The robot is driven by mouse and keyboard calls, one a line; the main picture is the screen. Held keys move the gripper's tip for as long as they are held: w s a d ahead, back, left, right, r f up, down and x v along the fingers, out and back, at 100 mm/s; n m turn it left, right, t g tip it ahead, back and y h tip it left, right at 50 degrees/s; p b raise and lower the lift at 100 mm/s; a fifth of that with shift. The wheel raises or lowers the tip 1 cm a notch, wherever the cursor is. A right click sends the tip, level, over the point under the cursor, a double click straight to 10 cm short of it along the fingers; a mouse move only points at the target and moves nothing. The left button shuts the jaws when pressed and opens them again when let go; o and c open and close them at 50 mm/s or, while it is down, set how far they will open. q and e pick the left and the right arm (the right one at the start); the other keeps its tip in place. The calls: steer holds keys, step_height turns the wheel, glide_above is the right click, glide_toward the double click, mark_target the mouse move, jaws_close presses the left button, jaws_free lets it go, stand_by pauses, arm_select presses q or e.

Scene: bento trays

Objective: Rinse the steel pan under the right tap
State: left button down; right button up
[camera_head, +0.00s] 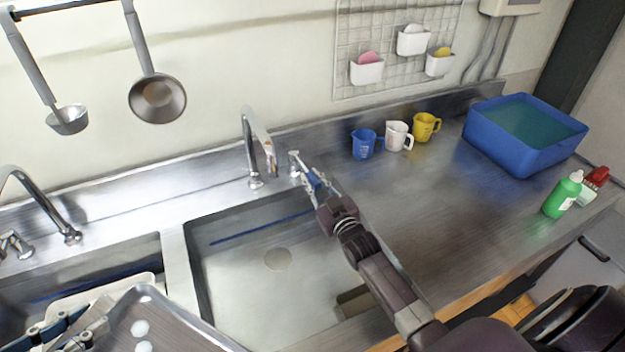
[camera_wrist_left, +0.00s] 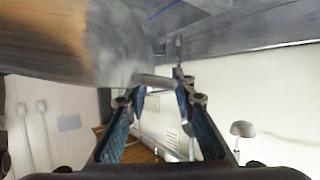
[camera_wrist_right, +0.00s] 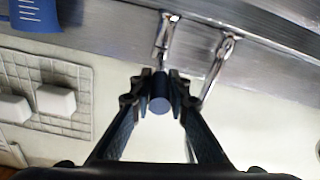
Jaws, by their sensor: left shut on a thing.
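The steel pan (camera_head: 185,325) is a shallow metal tray with white spots inside, at the lower left of the head view. My left gripper (camera_head: 78,335) is shut on its rim; the pan's metal fills the upper left of the left wrist view (camera_wrist_left: 75,45). The pan is over the divider and front edge between the sinks. The right tap (camera_head: 250,150) stands behind the right sink, with no water visible from it. My right gripper (camera_head: 308,178) is at the tap's handle (camera_head: 294,160). A dark blue cylinder (camera_wrist_right: 160,95) sits between its fingertips; whether they grip it is unclear.
The right sink (camera_head: 235,285) is empty. The left tap (camera_head: 45,200) and left sink, with a white tray (camera_head: 90,300), are at left. Blue, white and yellow cups (camera_head: 363,143) stand right of the tap. A blue basin (camera_head: 510,155) and green bottle (camera_head: 562,195) are further right.

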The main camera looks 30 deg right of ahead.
jaws_close()
